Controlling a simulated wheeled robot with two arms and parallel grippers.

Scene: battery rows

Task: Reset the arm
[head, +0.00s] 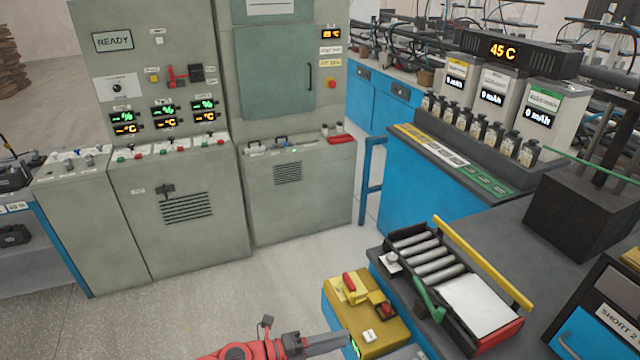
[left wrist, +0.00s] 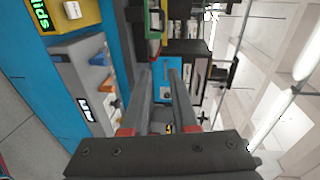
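My left arm comes in low in the head view, with its red link and dark left gripper (head: 328,343) beside the yellow control box. In the left wrist view the two dark fingers of my left gripper (left wrist: 160,75) stand apart with a clear gap between them. I see nothing held between them. My right gripper is not in view.
A yellow control box (head: 355,318) with a red lever stands close by the left gripper. A roller tray (head: 478,300) is on the dark bench to its right. Grey cabinets (head: 180,215) stand behind. The floor (head: 290,285) between is clear. A battery rack (head: 490,145) sits at upper right.

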